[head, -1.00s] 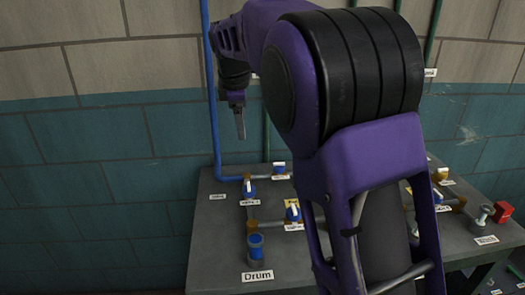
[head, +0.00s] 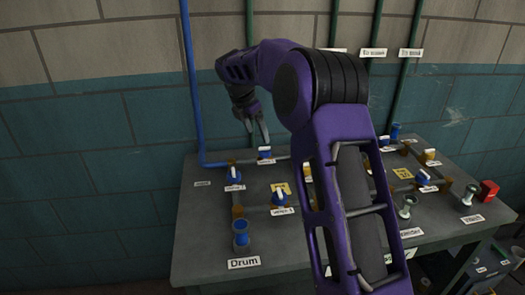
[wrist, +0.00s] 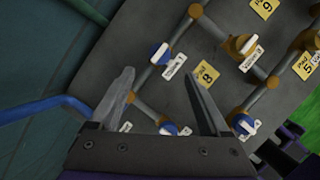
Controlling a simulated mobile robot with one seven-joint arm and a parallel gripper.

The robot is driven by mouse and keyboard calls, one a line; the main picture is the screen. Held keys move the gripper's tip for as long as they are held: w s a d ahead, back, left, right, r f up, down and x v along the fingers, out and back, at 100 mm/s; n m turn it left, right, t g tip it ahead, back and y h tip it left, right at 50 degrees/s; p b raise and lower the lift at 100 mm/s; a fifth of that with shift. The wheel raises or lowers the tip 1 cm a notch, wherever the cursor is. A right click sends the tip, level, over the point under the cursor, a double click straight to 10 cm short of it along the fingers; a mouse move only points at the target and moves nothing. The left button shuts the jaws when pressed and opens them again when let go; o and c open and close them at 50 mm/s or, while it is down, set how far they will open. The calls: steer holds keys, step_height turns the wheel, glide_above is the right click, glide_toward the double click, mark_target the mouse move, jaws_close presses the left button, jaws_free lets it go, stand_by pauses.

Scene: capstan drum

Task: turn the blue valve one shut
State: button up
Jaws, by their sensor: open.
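Several blue valves with white handles sit on pipes on the grey bench (head: 205,240). One is at the back (head: 265,153), one at the left (head: 233,176), one nearer the middle (head: 280,199) and one to the right (head: 423,178). My gripper (head: 257,138) is open and empty, above the back of the bench near the back blue valve. In the wrist view, a blue valve (wrist: 160,53) shows beyond the fingers and another (wrist: 168,128) between them; neither is visibly gripped.
A blue-topped cylinder labelled Drum (head: 241,240) stands at the front left. A blue pipe (head: 188,90) runs down the wall and along the bench's left. An orange valve (wrist: 240,45), yellow tags (wrist: 207,73) and a red box (head: 488,190) are also there. My arm hides the bench's middle.

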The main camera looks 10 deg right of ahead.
mark_target(263, 149)
steer(key=b+x, duration=0.1)
steer(key=x, duration=0.7)
steer(key=shift+f, duration=0.2)
jaws_close()
